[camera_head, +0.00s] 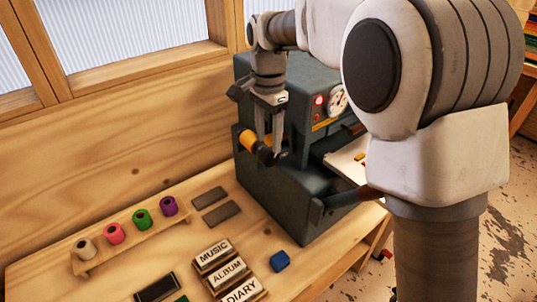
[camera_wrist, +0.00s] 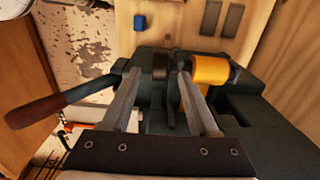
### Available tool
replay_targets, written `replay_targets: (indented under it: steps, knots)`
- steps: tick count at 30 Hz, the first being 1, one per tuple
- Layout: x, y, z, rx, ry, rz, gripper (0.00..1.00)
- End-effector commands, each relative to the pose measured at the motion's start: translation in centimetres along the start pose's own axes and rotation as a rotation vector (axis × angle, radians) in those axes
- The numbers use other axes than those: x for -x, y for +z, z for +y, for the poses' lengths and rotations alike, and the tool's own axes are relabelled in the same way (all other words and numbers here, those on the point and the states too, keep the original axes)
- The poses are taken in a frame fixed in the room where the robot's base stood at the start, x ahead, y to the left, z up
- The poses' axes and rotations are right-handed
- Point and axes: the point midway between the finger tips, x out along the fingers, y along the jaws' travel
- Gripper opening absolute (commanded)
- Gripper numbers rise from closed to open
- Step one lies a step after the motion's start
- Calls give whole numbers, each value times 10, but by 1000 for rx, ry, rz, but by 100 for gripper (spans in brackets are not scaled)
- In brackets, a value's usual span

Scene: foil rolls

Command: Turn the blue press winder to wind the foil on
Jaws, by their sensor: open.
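The dark blue-grey press (camera_head: 305,190) stands on the wooden bench below my arm. A gold foil roll (camera_head: 248,140) sits on its left side, and it also shows in the wrist view (camera_wrist: 211,72). A dark round knob (camera_head: 266,156) is at the roll's near end; it looks nearly black, so I cannot tell if it is blue. My gripper (camera_head: 269,148) points down at the knob with its fingers apart. In the wrist view my gripper (camera_wrist: 158,73) is open, with the knob (camera_wrist: 160,66) between or just beyond the fingertips. Contact cannot be told.
A rack (camera_head: 125,240) holds several coloured rolls at left. Label blocks (camera_head: 228,270), a blue cube (camera_head: 280,260) and dark flat plates (camera_head: 215,205) lie on the bench. A press lever with a brown grip (camera_wrist: 45,110) sticks out at left in the wrist view.

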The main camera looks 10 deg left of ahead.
Motion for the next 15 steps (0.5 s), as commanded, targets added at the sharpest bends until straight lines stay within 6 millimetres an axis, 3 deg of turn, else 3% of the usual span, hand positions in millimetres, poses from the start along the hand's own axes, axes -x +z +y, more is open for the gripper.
replay_targets:
  steps: [6, 15]
  knots:
    - [-38, 0, 0, 0, 2, -1, 60]
    - [-53, 0, 0, 0, -1, 1, 60]
